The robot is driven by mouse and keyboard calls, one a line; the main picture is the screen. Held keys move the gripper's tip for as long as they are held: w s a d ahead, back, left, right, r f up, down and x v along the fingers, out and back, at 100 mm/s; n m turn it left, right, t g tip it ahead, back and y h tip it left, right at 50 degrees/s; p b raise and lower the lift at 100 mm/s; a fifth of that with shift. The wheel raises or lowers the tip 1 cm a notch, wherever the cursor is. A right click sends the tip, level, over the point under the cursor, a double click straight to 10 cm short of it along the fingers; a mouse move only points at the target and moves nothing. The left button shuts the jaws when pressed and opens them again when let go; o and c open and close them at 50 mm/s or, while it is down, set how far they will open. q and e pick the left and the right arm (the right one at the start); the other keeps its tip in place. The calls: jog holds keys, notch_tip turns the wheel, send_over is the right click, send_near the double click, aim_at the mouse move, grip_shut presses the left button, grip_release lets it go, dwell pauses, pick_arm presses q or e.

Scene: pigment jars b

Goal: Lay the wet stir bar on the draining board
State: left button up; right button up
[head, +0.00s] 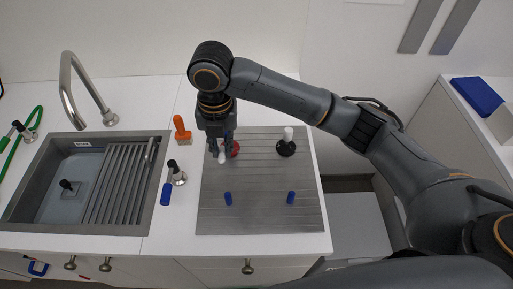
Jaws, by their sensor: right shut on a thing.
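My right gripper (219,147) points down over the upper left of the grey grooved board (260,205), which lies flat on the counter. It is shut on a small white piece (221,157) that shows at its fingertips. A red round thing (235,148) is right beside it, partly hidden by the fingers; I cannot tell whether the two touch. I cannot tell if the white piece is the stir bar. My left gripper is not in view.
A black round thing with a white top (286,147) and two blue pegs (228,198) are on the board. The sink (55,215) with a ribbed rack (122,185) is left. An orange-handled tool (181,127) and a silver-black fitting (176,174) stand between. The board's middle is clear.

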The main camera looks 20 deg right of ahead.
jog(key=w+d+f+p, duration=0.2)
jog(key=w+d+f, duration=0.1)
jog(key=d, duration=0.4)
jog(key=p, duration=0.1)
send_over(258, 158)
jog(key=a, duration=0.1)
jog(key=f, duration=0.4)
jog(key=shift+s, duration=0.25)
jog(key=shift+w+d+f, duration=0.1)
jog(key=shift+d+f, duration=0.15)
jog(key=shift+f, duration=0.2)
jog(key=f, duration=0.1)
jog(key=f+p, duration=0.1)
jog(key=f, duration=0.1)
jog(key=shift+w+d+f, duration=0.15)
jog(key=shift+d, duration=0.2)
jog(key=shift+f, duration=0.25)
jog(key=shift+f, duration=0.15)
jog(key=o, duration=0.7)
jog(key=shift+o, duration=0.2)
